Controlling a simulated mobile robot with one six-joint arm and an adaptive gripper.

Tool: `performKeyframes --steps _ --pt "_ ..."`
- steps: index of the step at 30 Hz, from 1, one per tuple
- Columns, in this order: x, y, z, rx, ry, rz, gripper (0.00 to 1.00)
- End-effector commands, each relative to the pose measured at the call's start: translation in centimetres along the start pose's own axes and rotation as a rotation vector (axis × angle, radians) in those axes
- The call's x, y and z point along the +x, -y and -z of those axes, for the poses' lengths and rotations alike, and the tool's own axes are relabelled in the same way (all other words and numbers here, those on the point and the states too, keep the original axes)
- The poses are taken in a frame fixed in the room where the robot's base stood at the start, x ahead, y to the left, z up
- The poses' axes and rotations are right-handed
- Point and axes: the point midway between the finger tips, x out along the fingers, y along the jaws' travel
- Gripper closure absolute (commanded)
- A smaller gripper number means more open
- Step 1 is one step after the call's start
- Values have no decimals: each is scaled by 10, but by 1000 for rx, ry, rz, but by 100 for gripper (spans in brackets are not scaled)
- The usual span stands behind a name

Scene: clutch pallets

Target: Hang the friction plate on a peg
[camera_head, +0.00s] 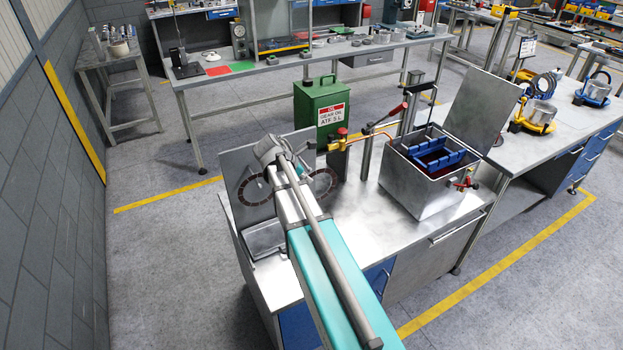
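A grey upright panel (236,164) stands at the back left of the metal bench, with a shallow tray (264,238) at its foot. One dark friction plate (247,190), a toothed ring, shows against the panel left of my arm. A second dark ring-shaped plate (331,184) shows just right of my arm, near the panel's right edge. My arm covers parts of both, and I cannot tell whether either hangs on a peg. My arm reaches to the panel; its grey wrist is by the panel's upper part. My gripper's fingers are hidden, so no grip shows.
An open metal tank (428,190) with a blue rack (438,160) inside stands on the bench's right, lid raised. A brass tap (343,141) and a green oil can (320,106) are behind the panel area. The bench top (370,215) between arm and tank is clear.

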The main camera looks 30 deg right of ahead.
Motion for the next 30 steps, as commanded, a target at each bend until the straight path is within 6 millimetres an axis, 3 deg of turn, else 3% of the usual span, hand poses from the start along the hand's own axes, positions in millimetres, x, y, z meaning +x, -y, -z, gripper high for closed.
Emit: performKeyframes --steps 30 --pt "3 -44 3 -1 0 -1 100"
